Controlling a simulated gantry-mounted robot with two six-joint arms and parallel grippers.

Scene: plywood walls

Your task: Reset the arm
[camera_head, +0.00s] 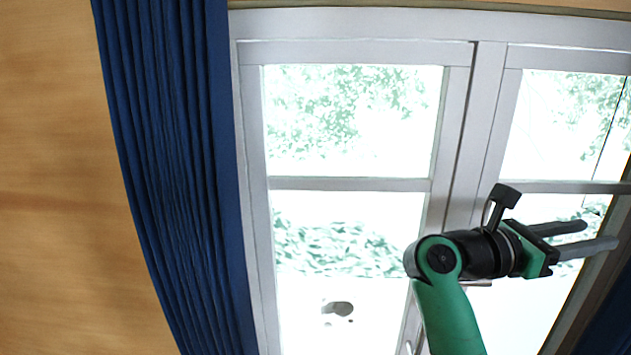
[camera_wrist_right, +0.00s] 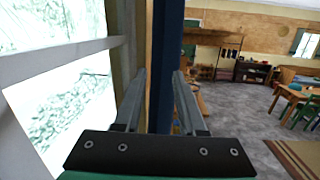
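My right arm, green with black joints, rises from the bottom of the head view in front of the window. My right gripper (camera_head: 601,235) points to the right, and its two grey fingers are apart with nothing between them. In the right wrist view the gripper (camera_wrist_right: 158,76) also shows its two fingers spread, with a dark blue curtain edge in the background behind the gap. My left gripper is in neither view.
A white-framed window (camera_head: 355,184) fills the middle of the head view. A blue curtain (camera_head: 170,150) hangs at its left beside a plywood wall (camera_head: 50,180). The right wrist view shows a room with open grey floor (camera_wrist_right: 240,105), a green chair (camera_wrist_right: 290,93) and a striped rug (camera_wrist_right: 298,155).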

